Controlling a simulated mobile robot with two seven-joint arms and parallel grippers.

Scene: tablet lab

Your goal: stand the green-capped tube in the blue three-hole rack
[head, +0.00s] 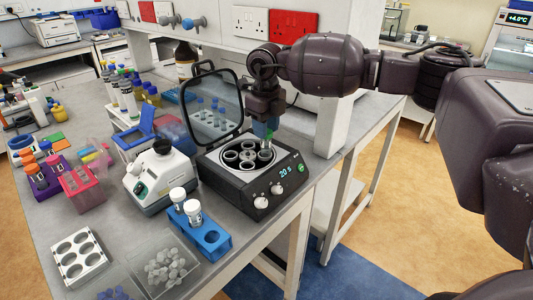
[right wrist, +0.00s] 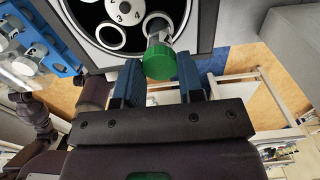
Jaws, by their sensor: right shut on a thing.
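The green-capped tube (head: 266,153) is at the right side of the rotor of the black centrifuge (head: 262,200), whose lid is open. Its green cap (right wrist: 160,62) shows between the blue fingers of my right gripper (head: 267,128), which is shut on it. The tube's lower end is at a rotor hole; I cannot tell how deep it sits. The blue three-hole rack (head: 218,246) stands on the bench, left of and nearer than the centrifuge. Two white-capped tubes (head: 193,212) stand in it, and its nearest hole is empty. My left gripper is out of view.
A white-and-grey device (head: 160,181) stands behind the rack. The raised centrifuge lid (head: 211,107) is beside my right gripper. The bench edge runs close to the rack's right.

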